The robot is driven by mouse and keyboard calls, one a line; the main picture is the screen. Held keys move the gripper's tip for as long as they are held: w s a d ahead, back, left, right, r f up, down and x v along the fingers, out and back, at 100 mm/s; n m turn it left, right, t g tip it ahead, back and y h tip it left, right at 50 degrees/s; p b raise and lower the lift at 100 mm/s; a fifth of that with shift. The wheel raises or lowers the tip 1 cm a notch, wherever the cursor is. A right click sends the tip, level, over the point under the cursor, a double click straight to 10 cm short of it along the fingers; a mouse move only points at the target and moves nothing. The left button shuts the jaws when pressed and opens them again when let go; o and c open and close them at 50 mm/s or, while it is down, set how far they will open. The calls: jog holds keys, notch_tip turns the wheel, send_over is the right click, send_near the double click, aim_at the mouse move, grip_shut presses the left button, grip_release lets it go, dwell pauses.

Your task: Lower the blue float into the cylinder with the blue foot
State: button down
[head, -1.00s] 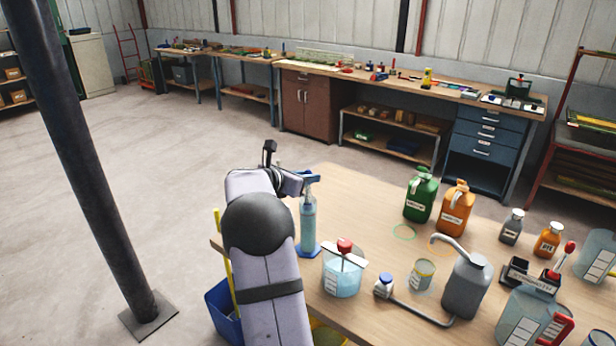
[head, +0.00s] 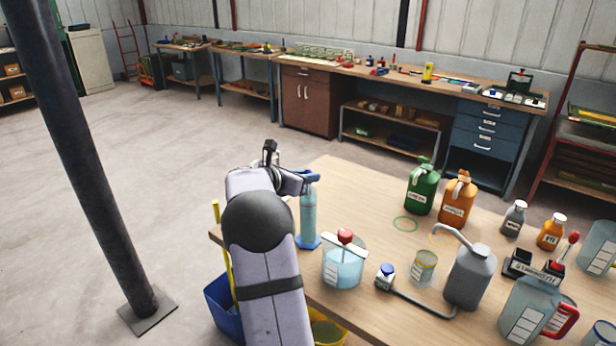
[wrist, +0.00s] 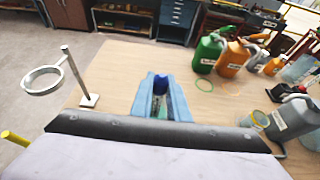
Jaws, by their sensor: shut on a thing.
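The clear cylinder (head: 308,213) with the blue foot (head: 308,242) stands upright near the left edge of the wooden table in the head view. My gripper (head: 310,179) is at its top. In the wrist view my gripper (wrist: 163,108) is shut on the blue float (wrist: 161,84), whose dark blue top shows between the light blue fingers. The float's lower part is hidden. I cannot tell how far it is inside the cylinder.
A ring stand (wrist: 75,72) with an open ring is left of my gripper in the wrist view. A beaker (head: 343,265) with a red-topped thing stands right of the cylinder. Green (head: 421,190) and orange (head: 457,200) jugs are farther back. A blue bin (head: 222,308) is beside the table.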

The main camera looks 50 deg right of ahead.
jog(key=c, duration=1.6)
grip_release()
jog(key=shift+a, duration=0.1)
jog(key=shift+b+v, duration=1.1)
jog(key=shift+v, duration=2.5)
